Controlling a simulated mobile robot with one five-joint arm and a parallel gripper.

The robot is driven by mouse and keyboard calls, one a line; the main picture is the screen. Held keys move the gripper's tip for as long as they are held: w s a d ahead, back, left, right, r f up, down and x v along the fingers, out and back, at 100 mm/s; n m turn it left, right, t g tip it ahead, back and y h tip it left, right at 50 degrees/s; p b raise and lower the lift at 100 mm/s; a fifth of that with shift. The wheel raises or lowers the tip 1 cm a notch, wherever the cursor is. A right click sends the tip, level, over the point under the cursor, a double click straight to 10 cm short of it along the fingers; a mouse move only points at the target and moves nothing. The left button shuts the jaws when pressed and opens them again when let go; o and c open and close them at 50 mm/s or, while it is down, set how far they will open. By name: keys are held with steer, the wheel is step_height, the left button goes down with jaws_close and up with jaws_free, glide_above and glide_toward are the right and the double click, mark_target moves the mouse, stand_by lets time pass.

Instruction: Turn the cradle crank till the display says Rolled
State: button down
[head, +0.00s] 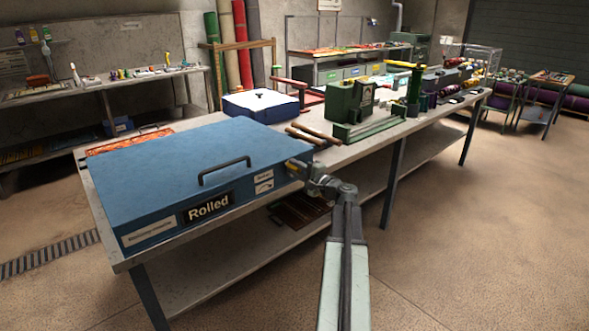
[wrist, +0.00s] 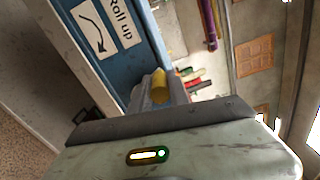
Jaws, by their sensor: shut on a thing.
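The blue cradle box (head: 150,180) stands on the near end of the long bench. Its front display (head: 208,208) reads "Rolled". A small label with a curved arrow (head: 264,187) is on its front right; in the wrist view the label (wrist: 97,28) reads "Roll up". My gripper (head: 300,167) is at the box's right end, shut on the crank. The crank's yellow knob (wrist: 160,86) shows between the jaws in the wrist view. The rest of the crank is mostly hidden by my gripper.
A black handle (head: 224,170) arches over the box's front top edge. Wooden rods (head: 305,135), a white-and-blue box (head: 260,104) and a green machine (head: 350,102) stand farther along the bench (head: 375,146). The floor (head: 460,240) at right is clear.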

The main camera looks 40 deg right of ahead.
steer(key=c, duration=1.3)
jaws_free()
steer(key=shift+o, duration=0.2)
steer(key=s, duration=0.7)
steer(key=shift+s+a, duration=0.25)
steer(key=shift+s, duration=0.15)
